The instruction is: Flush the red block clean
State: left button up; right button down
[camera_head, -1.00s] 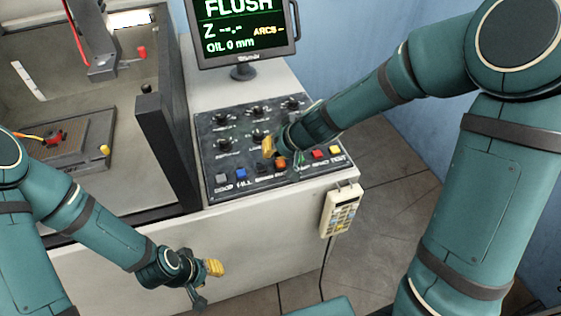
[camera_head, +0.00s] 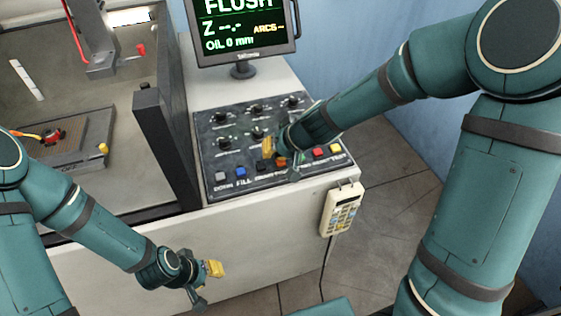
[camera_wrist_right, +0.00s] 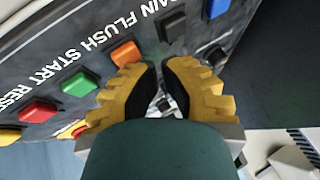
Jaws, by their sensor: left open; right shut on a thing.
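The red block (camera_head: 53,136) sits on the dark plate (camera_head: 80,152) in the tank at the left, with an orange lead beside it. The monitor (camera_head: 243,30) reads FLUSH and OIL 0 mm. My right gripper (camera_head: 282,158) is at the control panel (camera_head: 212,170), beside the orange button; in the right wrist view (camera_wrist_right: 163,92) its yellow fingers are shut on a small dark part, probably a knob, mostly hidden. The orange FLUSH button (camera_wrist_right: 125,53) is just beyond the fingertips. My left gripper (camera_head: 206,283) is open and empty in front of the bench.
The green START button (camera_wrist_right: 76,82) and red RESET button (camera_wrist_right: 38,112) lie close by. A dark post (camera_head: 165,140) stands between tank and panel. A handheld keypad (camera_head: 343,208) hangs on the bench front. A tool head (camera_head: 103,64) hangs above the plate.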

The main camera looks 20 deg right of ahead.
jog(key=shift+f+b, duration=0.45)
dwell(0.8)
jog(key=shift+r, duration=0.15)
jog(key=shift+r+p, duration=0.75)
jog(key=shift+p, duration=0.05)
notch_tip(320, 180, up, 5)
jog(key=p, duration=0.4)
dwell(0.3)
dwell(0.5)
